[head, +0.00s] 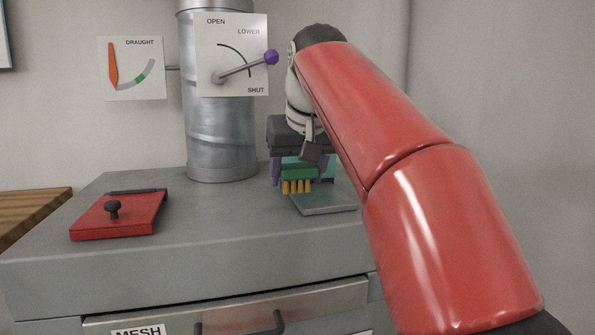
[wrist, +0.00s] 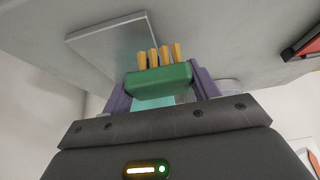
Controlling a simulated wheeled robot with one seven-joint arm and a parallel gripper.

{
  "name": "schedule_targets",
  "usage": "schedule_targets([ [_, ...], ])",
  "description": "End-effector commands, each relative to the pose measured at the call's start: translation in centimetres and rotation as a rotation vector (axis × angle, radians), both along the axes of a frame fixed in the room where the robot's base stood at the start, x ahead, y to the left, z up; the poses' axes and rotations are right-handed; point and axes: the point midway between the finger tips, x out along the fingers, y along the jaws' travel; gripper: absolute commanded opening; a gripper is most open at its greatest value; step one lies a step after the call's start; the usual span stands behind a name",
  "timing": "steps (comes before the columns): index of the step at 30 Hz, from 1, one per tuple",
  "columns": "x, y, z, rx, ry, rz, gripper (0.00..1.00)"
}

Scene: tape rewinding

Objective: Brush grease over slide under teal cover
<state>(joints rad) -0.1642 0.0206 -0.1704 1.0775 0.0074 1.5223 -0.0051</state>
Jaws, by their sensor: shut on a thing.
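My gripper (head: 303,178) is shut on a green brush (head: 299,174) with several yellow bristles pointing down; the brush also shows between the purple fingers in the wrist view (wrist: 158,82). The bristles are at the left edge of a flat grey plate (head: 328,203) on the cabinet top; I cannot tell whether they touch it. The plate also shows in the wrist view (wrist: 100,42). A teal patch (head: 326,165) shows behind the brush, between the fingers. I cannot tell whether it is the brush's handle or a teal cover. No slide shows clearly apart from the grey plate.
A red cover with a black knob (head: 118,218) lies on the left of the grey cabinet top (head: 200,240). A metal pipe (head: 220,140) with a purple-knobbed lever (head: 245,68) stands behind. A drawer with a handle (head: 240,323) is in front. The top between red cover and plate is clear.

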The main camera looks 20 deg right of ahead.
Motion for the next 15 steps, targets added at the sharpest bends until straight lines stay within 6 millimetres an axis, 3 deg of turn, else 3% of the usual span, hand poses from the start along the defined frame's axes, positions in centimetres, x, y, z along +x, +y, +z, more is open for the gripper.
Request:
schedule_targets([
  [15, -0.01, -0.01, -0.86, 0.0, 0.0, 0.0, 0.41],
])
